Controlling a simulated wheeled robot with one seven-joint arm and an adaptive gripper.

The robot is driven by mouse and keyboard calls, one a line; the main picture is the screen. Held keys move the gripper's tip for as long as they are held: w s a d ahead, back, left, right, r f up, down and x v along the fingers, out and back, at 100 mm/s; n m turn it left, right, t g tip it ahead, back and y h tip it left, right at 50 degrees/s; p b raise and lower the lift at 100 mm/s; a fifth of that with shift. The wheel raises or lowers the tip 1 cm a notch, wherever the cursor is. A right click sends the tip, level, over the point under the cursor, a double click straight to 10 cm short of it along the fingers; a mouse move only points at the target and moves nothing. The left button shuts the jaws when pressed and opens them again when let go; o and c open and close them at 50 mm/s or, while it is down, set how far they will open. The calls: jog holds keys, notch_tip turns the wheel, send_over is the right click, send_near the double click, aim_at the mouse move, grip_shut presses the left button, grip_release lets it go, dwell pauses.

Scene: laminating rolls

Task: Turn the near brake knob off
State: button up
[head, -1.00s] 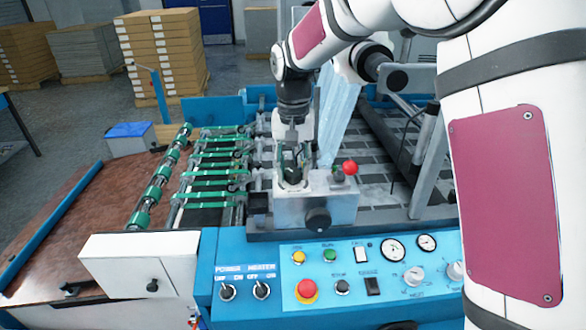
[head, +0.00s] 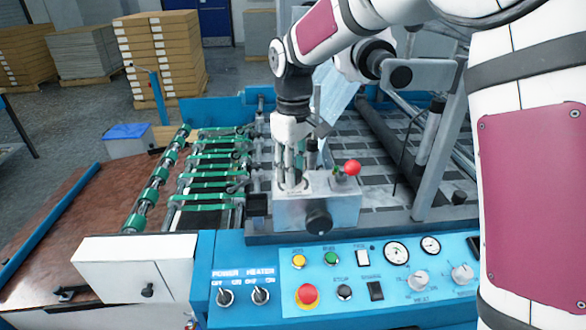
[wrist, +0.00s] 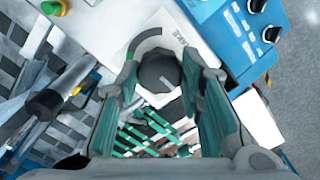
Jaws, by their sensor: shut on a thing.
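The near brake knob (wrist: 158,76) is a round grey knob on a pale plate. A curved dark mark and partly readable lettering lie beside it in the wrist view. My gripper (wrist: 163,68) has its two green-padded fingers around the knob, one on each side, and is shut on it. In the head view my gripper (head: 294,178) points down at the top of a grey metal block (head: 290,212). The fingers hide the knob there. I cannot tell for sure which setting the knob points to.
A red ball-topped lever (head: 352,168) stands just right of my gripper. A black knob (head: 318,222) is on the block's front. The blue control panel (head: 385,318), with switches and gauges, lies in front. Green-banded rollers (head: 160,182) are to the left.

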jog(key=n, duration=0.6)
jog(key=shift+n, duration=0.3)
dwell(0.4)
jog(key=o, duration=1.2)
jog(key=shift+c, duration=0.2)
notch_tip(320, 180, up, 12)
